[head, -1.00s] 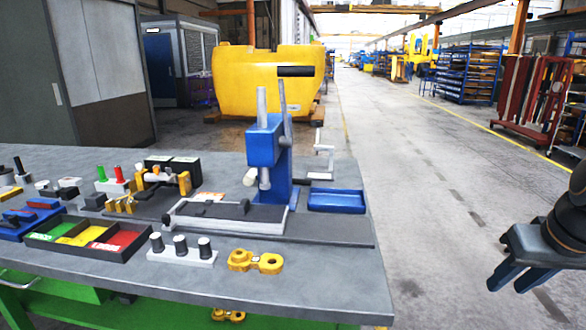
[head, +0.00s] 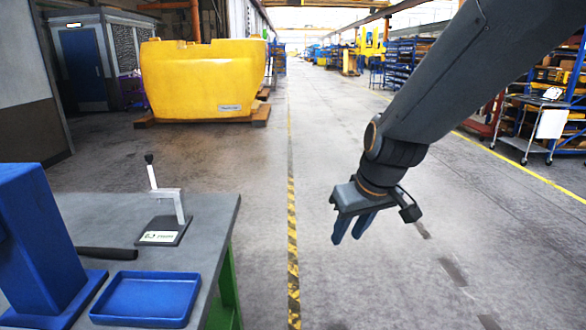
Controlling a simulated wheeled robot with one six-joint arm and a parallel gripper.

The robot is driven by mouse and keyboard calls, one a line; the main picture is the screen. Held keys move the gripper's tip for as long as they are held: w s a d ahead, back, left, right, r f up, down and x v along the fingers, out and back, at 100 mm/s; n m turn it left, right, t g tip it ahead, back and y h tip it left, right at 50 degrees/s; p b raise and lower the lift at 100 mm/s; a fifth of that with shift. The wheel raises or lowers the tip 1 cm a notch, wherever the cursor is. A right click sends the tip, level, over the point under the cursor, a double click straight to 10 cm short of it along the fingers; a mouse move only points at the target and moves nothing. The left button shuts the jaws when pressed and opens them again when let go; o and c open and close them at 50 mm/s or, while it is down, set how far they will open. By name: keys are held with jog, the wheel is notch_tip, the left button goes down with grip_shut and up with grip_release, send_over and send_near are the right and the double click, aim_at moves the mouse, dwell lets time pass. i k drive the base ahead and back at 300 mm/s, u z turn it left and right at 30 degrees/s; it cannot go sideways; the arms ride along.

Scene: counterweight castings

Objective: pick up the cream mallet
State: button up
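I see no cream mallet in the head view. A dark rod-like handle (head: 106,253) lies on the grey bench (head: 215,212), its left end hidden behind the blue press; I cannot tell what it belongs to. My gripper (head: 353,230) hangs over the open floor to the right of the bench, apart from everything. Its two blue fingers point down with a gap between them, and nothing shows between them.
The blue press (head: 38,240) stands at the bench's left, with an empty blue tray (head: 148,298) beside it. A toggle clamp (head: 170,210) on a dark plate stands behind. A yellow casting (head: 203,80) sits beyond. The aisle is clear.

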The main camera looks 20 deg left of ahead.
aim_at(104, 251)
jog(key=u, duration=0.9)
jog(key=i, duration=1.3)
jog(key=u, duration=1.2)
jog(key=i, duration=0.45)
jog(key=u, duration=0.25)
